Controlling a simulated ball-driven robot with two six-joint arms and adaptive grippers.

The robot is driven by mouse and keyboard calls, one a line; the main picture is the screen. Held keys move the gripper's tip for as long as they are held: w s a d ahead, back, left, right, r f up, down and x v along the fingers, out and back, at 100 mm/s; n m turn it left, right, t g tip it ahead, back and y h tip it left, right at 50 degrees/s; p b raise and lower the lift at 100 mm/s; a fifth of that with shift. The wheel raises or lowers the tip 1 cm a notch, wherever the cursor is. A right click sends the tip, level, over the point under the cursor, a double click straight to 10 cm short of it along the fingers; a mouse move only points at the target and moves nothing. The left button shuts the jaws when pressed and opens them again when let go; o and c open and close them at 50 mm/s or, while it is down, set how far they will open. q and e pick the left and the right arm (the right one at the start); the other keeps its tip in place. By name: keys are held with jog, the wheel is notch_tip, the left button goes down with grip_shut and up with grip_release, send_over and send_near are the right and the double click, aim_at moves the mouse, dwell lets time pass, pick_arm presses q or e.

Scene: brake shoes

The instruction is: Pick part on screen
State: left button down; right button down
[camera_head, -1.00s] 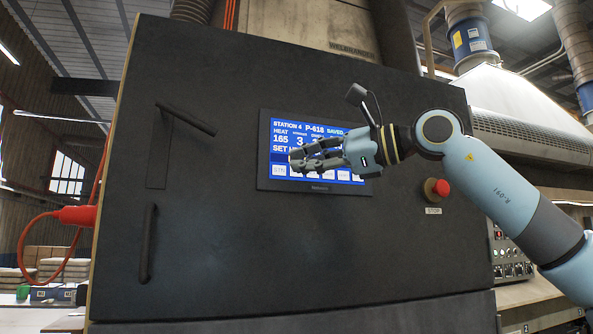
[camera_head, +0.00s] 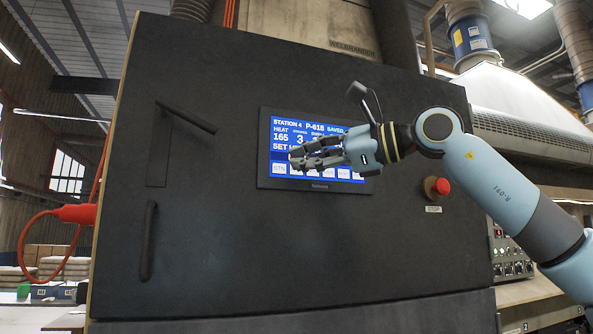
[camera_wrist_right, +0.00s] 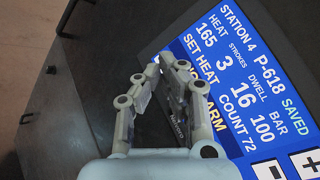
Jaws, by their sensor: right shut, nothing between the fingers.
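The blue touch screen (camera_head: 283,133) sits in a dark frame on the front of a big black machine. It reads STATION 4, P-618, SAVED, with heat 165 and strokes 3. The right wrist view shows the screen (camera_wrist_right: 245,95) closer, with dwell 16, bar 100, SET HEAT, COUNT 72, NO ALARM and large minus and plus keys. My left gripper is out of view.
A red STOP button (camera_head: 441,186) is on the panel right of the screen, below my right forearm. Dark handles (camera_head: 149,242) stand out at the panel's left. A red plug and cable (camera_head: 75,214) hang at the left edge. The panel below the screen is clear.

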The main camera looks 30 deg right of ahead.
jog(key=shift+w, duration=0.1)
jog(key=shift+w+d, duration=0.1)
jog(key=shift+w, duration=0.25)
jog(key=shift+w+d, duration=0.1)
jog(key=shift+w, duration=0.2)
dwell(0.8)
jog(key=shift+s+a+b, duration=0.2)
jog(key=shift+s+b, duration=0.5)
jog(key=shift+s, duration=0.05)
jog(key=shift+w, duration=0.15)
jog(key=shift+w+d, duration=0.1)
jog(key=shift+w, duration=0.2)
